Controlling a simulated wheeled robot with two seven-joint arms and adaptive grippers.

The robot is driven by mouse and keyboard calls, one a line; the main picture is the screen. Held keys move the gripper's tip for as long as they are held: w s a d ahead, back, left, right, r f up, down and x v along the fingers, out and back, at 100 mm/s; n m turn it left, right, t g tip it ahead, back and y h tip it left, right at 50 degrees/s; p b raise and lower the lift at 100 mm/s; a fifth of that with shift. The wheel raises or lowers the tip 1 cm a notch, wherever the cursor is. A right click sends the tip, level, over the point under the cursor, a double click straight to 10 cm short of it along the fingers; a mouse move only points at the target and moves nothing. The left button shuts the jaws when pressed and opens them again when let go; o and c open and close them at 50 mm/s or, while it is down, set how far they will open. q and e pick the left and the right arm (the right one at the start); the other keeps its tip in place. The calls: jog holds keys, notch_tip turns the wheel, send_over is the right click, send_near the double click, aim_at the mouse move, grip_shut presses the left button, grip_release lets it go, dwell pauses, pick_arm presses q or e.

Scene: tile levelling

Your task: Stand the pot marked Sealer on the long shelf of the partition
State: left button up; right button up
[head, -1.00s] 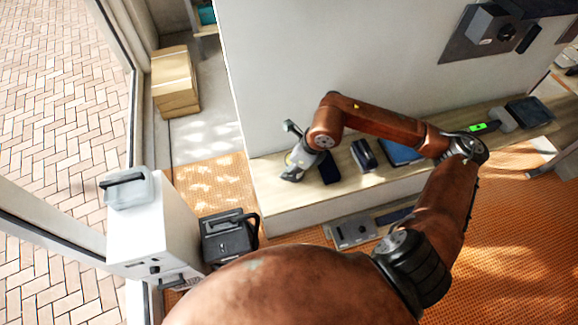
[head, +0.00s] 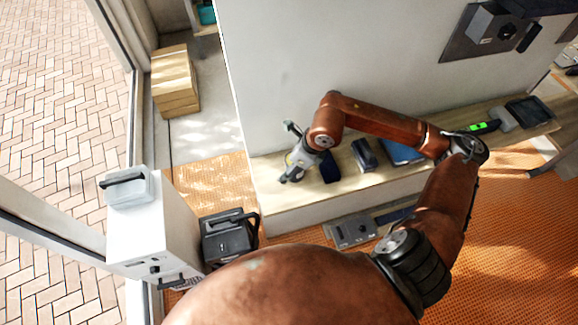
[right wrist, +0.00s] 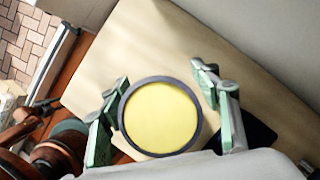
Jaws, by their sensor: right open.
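A round pot (right wrist: 160,117) with a yellow top and dark rim shows in the right wrist view, over the pale wooden long shelf (right wrist: 140,45). Its marking cannot be read, and whether its base touches the shelf is hidden. My right gripper (right wrist: 163,100) is open, with one green finger on each side of the pot and small gaps visible between. In the head view, the right gripper (head: 289,154) is over the left end of the long shelf (head: 266,175), which runs along the partition's foot; the gripper largely hides the pot there. My left gripper is out of view.
Along the shelf to the right are a dark blue item (head: 330,168), a dark box (head: 364,154), a blue item (head: 402,152) and a black tray (head: 529,110). The partition wall (head: 340,60) rises behind. A white cabinet (head: 150,230) and black case (head: 230,237) stand at left.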

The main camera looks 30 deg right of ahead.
jog(key=v, duration=1.2)
jog(key=shift+r, duration=0.1)
